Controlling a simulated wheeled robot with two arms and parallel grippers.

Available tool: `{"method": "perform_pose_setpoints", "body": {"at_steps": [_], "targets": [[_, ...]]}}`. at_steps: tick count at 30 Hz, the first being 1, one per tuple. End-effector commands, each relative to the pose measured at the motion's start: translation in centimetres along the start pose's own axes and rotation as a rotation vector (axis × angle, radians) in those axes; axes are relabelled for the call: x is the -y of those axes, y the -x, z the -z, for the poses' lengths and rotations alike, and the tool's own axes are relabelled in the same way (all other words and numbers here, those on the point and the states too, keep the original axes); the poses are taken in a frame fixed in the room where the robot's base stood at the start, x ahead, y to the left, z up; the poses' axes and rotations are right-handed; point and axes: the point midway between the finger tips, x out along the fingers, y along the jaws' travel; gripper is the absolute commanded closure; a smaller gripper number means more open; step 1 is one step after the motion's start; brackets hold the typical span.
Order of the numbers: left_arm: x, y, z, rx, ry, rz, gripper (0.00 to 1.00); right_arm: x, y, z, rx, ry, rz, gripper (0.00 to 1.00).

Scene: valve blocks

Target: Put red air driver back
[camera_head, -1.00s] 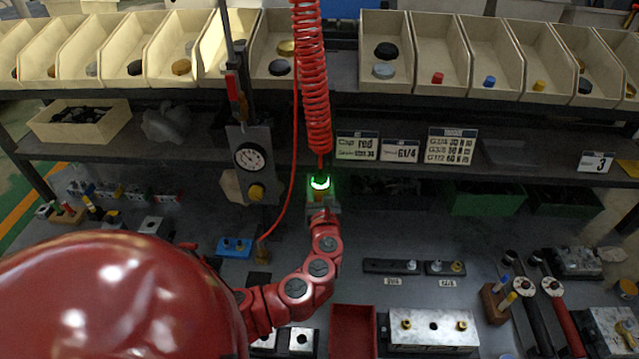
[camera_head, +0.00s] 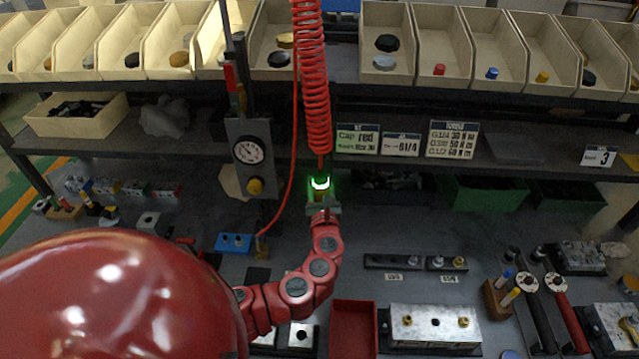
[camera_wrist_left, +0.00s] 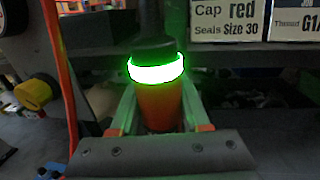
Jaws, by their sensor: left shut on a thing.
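The red air driver (camera_wrist_left: 160,103) is upright in the left wrist view, with a glowing green ring and a dark top. My left gripper (camera_wrist_left: 160,125) is shut on it, one finger at each side of its body. In the head view the driver (camera_head: 320,187) hangs below the red coiled hose (camera_head: 312,80), and my left gripper (camera_head: 321,203) is around it. The driver's lower end is hidden by the gripper. My right gripper is in neither view.
A pressure gauge panel (camera_head: 247,152) stands left of the driver. Label signs (camera_head: 358,140) line the shelf edge behind. Below are a red tray (camera_head: 353,318), a metal valve block (camera_head: 434,325) and a blue block (camera_head: 234,243).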

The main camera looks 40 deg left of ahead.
Motion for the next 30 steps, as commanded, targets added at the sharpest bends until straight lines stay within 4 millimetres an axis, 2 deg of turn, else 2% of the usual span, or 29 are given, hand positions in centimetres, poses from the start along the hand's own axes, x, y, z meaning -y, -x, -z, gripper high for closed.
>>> {"method": "perform_pose_setpoints", "body": {"at_steps": [30], "targets": [[0.1, 0.0, 2.2, 0.004, 0.0, 0.001, 1.0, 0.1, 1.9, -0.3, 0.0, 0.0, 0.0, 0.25]]}}
